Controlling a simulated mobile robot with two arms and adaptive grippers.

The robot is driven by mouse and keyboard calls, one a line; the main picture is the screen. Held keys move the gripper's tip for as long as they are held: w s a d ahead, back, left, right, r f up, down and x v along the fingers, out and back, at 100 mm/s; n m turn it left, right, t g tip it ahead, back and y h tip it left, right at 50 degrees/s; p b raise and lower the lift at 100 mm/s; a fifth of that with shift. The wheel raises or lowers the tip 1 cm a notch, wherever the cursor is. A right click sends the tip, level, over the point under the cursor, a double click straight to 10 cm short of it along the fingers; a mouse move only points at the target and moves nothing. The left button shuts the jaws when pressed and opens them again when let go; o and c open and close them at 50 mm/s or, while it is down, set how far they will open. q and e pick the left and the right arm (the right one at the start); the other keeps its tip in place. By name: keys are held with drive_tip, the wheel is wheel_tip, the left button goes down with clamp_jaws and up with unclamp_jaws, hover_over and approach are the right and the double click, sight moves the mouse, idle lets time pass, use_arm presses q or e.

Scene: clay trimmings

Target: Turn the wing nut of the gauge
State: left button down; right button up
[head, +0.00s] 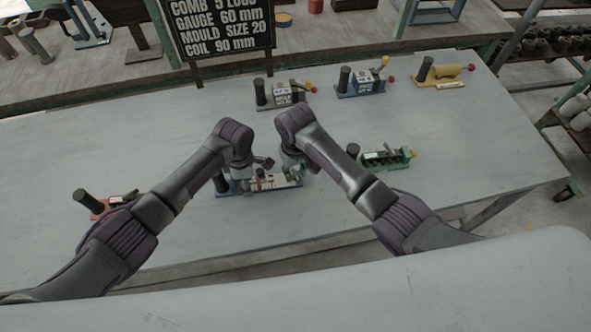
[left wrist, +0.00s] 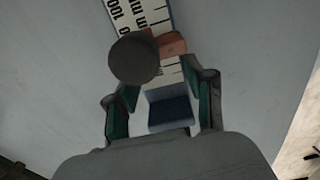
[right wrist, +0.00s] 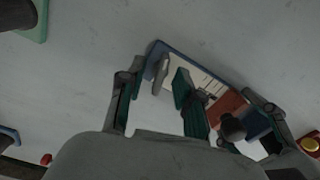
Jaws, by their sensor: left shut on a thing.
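The gauge (head: 286,181) stands on the grey table on a blue base, with a printed scale and a dark post at its left end. In the left wrist view its red-brown slider (left wrist: 172,44), blue block (left wrist: 170,112) and dark round top (left wrist: 133,58) show. My left gripper (left wrist: 165,97) has its fingers on both sides of the blue block and is shut on the gauge. I cannot single out the wing nut with certainty.
A green tool (head: 385,158) stands to the right. A grey tool (head: 280,95), a blue tool (head: 360,82) and a yellow tool (head: 440,74) stand farther back. A red tool (head: 100,204) is at the left, partly behind my left arm. A black sign (head: 218,28) stands behind.

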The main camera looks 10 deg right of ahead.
sight(295, 174)
wheel_tip(295, 174, up, 12)
idle(0.5)
use_arm(q)
drive_tip(key=shift+c, duration=1.6)
unclamp_jaws()
drive_tip(key=shift+r, duration=0.1)
